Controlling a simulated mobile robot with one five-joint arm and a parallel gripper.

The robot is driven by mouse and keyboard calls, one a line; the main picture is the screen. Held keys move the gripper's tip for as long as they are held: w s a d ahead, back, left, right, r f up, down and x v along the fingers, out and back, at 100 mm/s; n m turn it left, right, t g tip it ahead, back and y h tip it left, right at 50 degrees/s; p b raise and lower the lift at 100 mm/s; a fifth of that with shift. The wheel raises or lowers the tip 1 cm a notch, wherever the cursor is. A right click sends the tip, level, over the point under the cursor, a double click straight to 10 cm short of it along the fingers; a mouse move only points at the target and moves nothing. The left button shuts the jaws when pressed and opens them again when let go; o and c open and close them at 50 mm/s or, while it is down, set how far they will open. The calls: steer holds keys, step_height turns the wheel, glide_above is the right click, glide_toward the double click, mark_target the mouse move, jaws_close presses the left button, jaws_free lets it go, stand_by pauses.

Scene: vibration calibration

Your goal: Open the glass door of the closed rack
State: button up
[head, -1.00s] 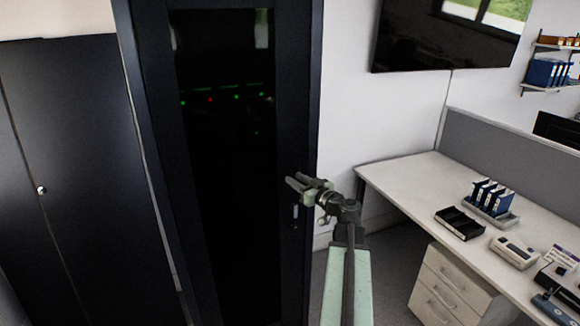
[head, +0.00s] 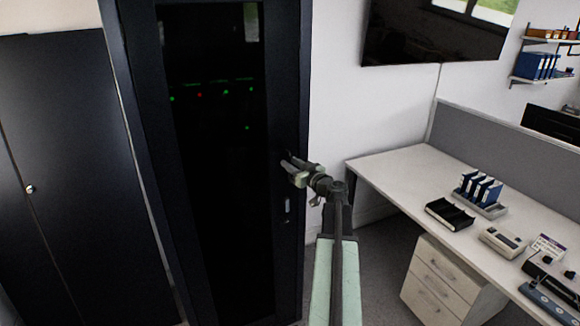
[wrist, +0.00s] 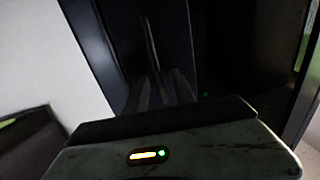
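The tall black rack (head: 288,90) stands upright in the head view. Its dark glass door (head: 215,200) looks closed, with small green and red lights behind it. A small pale handle (head: 287,206) sits on the right door frame. My gripper (head: 287,164) is in front of that frame, a little above the handle, with its two fingers apart and nothing seen between them. I cannot tell whether it touches the door. In the wrist view the fingers (wrist: 160,92) point at the dark frame, where a thin upright strip shows; it is too dark to identify.
A black cabinet (head: 75,130) with a small round lock stands left of the rack. A white desk (head: 400,170) with a drawer unit (head: 440,280) and small devices stands on the right. Some grey floor shows between rack and desk. A dark screen (head: 430,35) hangs above.

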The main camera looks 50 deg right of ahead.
steer(key=shift+c, duration=0.3)
jaws_close()
stand_by(1.0)
